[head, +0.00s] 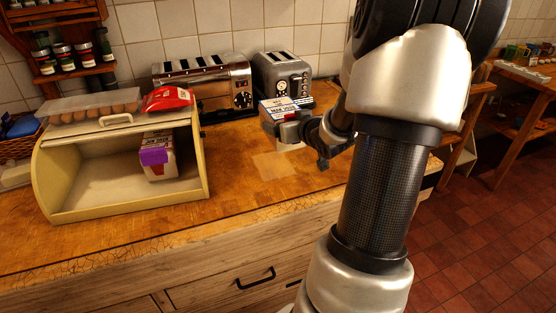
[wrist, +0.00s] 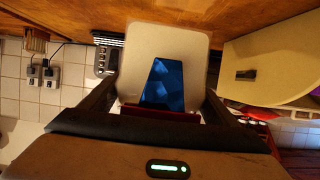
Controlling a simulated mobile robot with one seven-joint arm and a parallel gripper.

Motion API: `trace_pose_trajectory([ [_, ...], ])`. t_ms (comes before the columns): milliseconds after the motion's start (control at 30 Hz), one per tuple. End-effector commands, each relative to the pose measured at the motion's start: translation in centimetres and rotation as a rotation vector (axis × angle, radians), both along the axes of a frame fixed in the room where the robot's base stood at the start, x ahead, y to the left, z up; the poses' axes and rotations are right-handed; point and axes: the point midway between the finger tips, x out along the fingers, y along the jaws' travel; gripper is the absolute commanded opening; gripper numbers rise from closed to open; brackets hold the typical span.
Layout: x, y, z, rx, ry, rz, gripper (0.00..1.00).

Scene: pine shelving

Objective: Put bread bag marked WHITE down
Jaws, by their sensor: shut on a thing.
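A bread bag (head: 283,108), box-shaped with a white label and dark lettering, is in my gripper (head: 291,124) over the wooden counter, in front of the grey toaster. The lettering is too small to read surely. The gripper is shut on it from the right. In the wrist view the bag's pale end (wrist: 190,52) with a blue panel (wrist: 165,84) fills the space between the two fingers. The gap between bag and counter is not clear. A pale square patch (head: 275,165) lies on the counter in front of the bag.
A cream bread bin (head: 50,180) stands open at left, holding a purple-and-white bread bag (head: 158,160). Eggs (head: 95,110) and a red bag (head: 167,98) lie on top. A chrome toaster (head: 205,85) and grey toaster (head: 284,75) stand behind. Counter (head: 240,200) in front is clear.

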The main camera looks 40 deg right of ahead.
Motion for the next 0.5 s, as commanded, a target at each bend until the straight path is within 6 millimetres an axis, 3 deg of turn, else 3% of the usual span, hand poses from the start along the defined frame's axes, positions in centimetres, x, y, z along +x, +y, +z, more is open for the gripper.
trace_pose_trajectory([
  [233, -0.1, -0.1, -4.7, 0.004, 0.001, -0.001, 0.48],
  [500, -0.1, -0.1, -7.0, 0.002, -0.001, -0.001, 0.48],
])
